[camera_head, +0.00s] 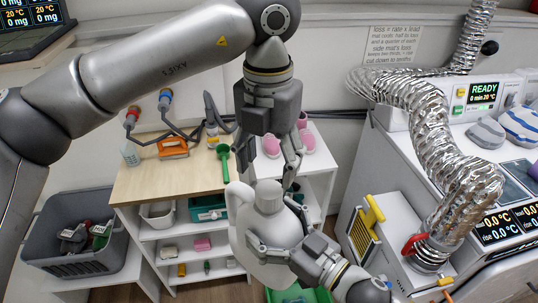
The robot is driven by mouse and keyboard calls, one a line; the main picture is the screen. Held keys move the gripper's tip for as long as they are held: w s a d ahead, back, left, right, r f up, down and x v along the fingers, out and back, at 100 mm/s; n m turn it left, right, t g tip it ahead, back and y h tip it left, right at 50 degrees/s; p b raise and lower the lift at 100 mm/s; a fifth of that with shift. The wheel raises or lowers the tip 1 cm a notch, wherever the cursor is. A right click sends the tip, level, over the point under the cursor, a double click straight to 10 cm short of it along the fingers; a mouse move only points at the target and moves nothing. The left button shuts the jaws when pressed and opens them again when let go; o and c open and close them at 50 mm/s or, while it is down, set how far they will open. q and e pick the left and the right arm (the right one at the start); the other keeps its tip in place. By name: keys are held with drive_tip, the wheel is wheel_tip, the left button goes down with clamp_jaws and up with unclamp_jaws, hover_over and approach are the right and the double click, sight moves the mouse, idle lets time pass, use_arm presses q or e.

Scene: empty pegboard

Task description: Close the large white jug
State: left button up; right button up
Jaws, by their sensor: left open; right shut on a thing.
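The large white jug (250,224) is held up in the middle of the head view, in front of the shelf. My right gripper (262,246) is shut on the jug's body from the lower right. My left gripper (268,180) points down from above, open, with its fingers on either side just above the jug's top. I cannot tell if they touch it. The jug's right side is partly hidden by my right gripper.
Behind the jug stands a white shelf unit with a wooden top (170,180), holding an orange tool (173,147) and pink items (271,146). A grey crate (80,258) is at left. A machine with a silver foil hose (440,150) takes up the right.

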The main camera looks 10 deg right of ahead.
sight(269, 188)
use_arm(q)
drive_tip(key=n, duration=0.5)
drive_tip(key=shift+r, duration=0.2)
drive_tip(key=n, duration=0.7)
drive_tip(key=shift+r, duration=0.15)
drive_tip(key=shift+f, duration=4.05)
drive_tip(key=shift+c, duration=0.3)
